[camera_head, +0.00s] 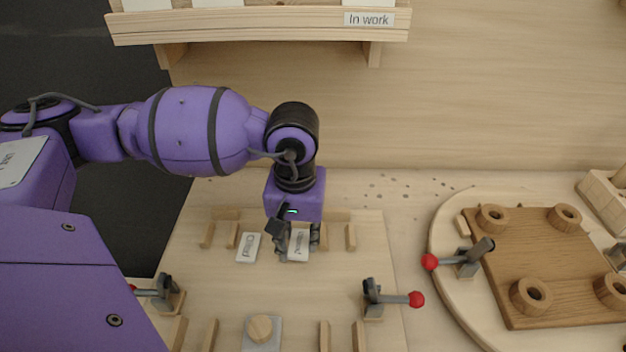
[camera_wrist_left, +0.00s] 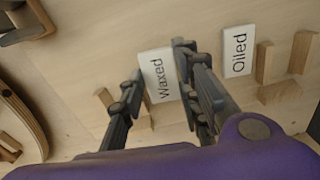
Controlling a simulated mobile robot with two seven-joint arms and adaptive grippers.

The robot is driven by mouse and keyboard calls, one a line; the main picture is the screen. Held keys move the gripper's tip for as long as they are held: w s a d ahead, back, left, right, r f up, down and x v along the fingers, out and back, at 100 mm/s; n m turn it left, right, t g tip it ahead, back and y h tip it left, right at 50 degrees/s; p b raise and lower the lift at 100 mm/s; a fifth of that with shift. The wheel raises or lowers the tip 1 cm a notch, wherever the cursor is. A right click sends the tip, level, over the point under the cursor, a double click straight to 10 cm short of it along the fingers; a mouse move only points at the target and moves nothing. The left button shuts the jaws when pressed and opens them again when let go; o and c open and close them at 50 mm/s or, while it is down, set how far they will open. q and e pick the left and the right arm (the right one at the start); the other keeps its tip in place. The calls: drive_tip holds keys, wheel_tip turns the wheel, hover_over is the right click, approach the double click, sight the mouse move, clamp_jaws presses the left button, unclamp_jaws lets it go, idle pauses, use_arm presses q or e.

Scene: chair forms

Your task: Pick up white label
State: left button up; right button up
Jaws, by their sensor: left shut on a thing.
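A white label reading "Waxed" (camera_wrist_left: 159,76) lies between the two fingers of my left gripper (camera_wrist_left: 160,66). In the head view this label (camera_head: 299,246) shows below my left gripper (camera_head: 297,240), partly covered by the fingers. The gripper points down at the board and is shut on the label's two sides. I cannot tell whether the label is lifted off the board. A second white label, reading "Oiled" (camera_wrist_left: 238,51), lies apart beside it; in the head view this label (camera_head: 248,247) is just left of the gripper. My right gripper is not in view.
Small wooden strips (camera_head: 351,238) stand around the labels on the pale board. Red-knobbed toggle clamps (camera_head: 374,299) sit nearer the front. A round platform with a brown wooden plate (camera_head: 560,260) is at right. A shelf (camera_head: 260,27) marked "In work" overhangs the back.

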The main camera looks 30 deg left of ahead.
use_arm(q)
drive_tip(key=s+d+r+p, duration=0.6)
drive_tip(key=s+r, duration=0.4)
drive_tip(key=s, duration=0.2)
drive_tip(key=shift+s, duration=0.35)
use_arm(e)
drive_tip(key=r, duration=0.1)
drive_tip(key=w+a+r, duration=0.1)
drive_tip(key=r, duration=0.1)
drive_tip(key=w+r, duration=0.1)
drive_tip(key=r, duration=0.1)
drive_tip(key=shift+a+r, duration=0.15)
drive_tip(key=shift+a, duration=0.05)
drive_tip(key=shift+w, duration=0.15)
use_arm(q)
drive_tip(key=shift+r, duration=0.1)
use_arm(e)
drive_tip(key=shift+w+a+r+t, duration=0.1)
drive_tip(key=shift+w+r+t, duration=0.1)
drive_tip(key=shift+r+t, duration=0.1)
use_arm(q)
drive_tip(key=shift+w, duration=0.15)
